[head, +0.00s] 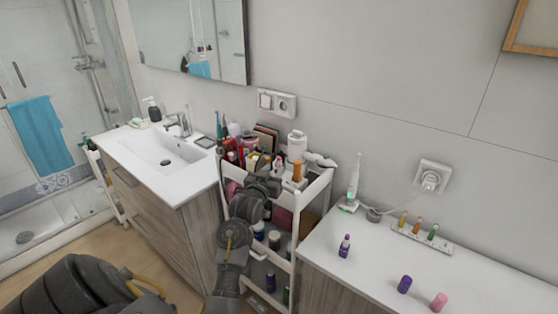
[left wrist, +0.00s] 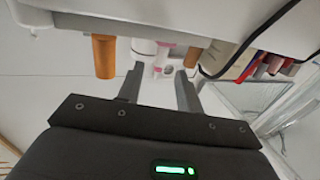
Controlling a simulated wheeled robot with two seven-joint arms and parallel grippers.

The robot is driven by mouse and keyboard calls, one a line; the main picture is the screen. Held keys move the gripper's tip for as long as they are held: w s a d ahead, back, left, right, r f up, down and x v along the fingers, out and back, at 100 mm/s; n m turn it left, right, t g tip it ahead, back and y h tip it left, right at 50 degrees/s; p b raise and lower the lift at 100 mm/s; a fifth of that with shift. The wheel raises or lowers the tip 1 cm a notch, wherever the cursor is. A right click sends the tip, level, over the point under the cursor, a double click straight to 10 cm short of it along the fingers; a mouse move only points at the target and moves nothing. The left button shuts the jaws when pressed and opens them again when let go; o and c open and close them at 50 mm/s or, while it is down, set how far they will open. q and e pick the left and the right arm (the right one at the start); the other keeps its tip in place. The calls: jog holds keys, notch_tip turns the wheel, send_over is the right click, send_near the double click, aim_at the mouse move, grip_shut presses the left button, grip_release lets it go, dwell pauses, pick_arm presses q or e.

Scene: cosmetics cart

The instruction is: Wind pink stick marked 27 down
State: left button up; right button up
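My left gripper (head: 270,168) is at the cart's top tray, partly hidden among the items there. In the left wrist view, my left gripper (left wrist: 158,88) has its two fingers apart with nothing held between them. A white and pink item (left wrist: 165,52) shows beyond the fingers, too small to identify. An orange cylinder (left wrist: 103,56) is just beside the left-hand finger; an orange item (head: 297,172) also shows on the cart. My right gripper is not in view.
The white cart (head: 316,188) is crowded with bottles and boxes. A purple cap (head: 404,284), a purple bottle (head: 344,246), a rack of colored sticks (head: 421,238) and an electric toothbrush (head: 353,184) stand on the right counter. A sink (head: 160,152) is at left.

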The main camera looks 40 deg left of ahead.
aim_at(278, 163)
pick_arm(q)
jog(key=shift+p+x, duration=0.65)
jog(key=shift+x, duration=2.55)
